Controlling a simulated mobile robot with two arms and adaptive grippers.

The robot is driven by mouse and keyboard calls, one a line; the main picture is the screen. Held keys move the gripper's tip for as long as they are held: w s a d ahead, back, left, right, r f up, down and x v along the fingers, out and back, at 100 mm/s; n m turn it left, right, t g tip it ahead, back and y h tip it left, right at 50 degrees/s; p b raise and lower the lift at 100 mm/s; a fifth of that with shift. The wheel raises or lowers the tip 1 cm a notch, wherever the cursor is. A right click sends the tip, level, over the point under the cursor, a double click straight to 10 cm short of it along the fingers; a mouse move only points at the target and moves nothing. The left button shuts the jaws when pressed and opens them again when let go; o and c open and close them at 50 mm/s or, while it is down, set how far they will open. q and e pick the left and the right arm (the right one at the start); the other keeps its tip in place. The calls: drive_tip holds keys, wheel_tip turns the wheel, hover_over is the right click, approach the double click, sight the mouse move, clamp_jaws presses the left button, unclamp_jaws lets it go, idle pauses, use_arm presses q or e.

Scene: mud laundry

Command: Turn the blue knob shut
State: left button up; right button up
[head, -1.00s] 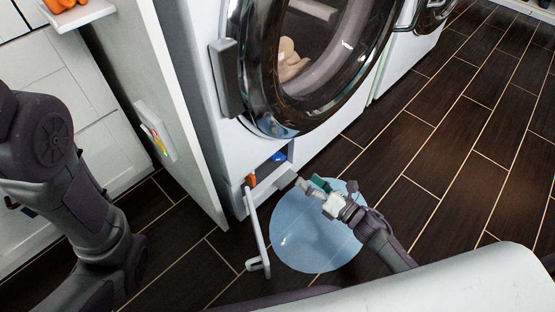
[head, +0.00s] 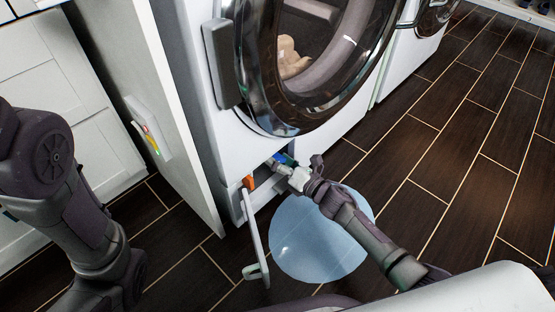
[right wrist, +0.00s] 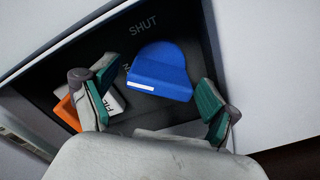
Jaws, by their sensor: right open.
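The blue knob (right wrist: 160,72) sits in a dark recess low on the washer's front, with the word SHUT printed above it and a white mark along its near edge. In the head view the knob (head: 280,159) is partly hidden by my right gripper (head: 281,167). In the right wrist view my right gripper (right wrist: 157,100) is open, its teal-padded fingers on either side of the knob's near end, apart from it. My left arm (head: 70,190) hangs at the left; its gripper is out of view.
An orange part (head: 248,182) is at the recess's left edge. The open hatch flap (head: 254,235) hangs below it. A round pale blue puddle or mat (head: 320,240) lies on the dark tiled floor. A white panel (head: 150,110) stands left of the washer (head: 220,140).

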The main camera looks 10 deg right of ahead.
drive_tip(key=c, duration=1.1)
drive_tip(key=shift+c, duration=0.2)
drive_tip(key=m+p, duration=0.2)
drive_tip(key=m, duration=0.2)
drive_tip(key=shift+r, duration=0.1)
drive_tip(key=m+p, duration=0.2)
drive_tip(key=m, duration=0.3)
drive_tip(key=shift+m+p, duration=0.35)
drive_tip(key=shift+m, duration=0.05)
drive_tip(key=o, duration=1.1)
drive_tip(key=shift+o, duration=0.2)
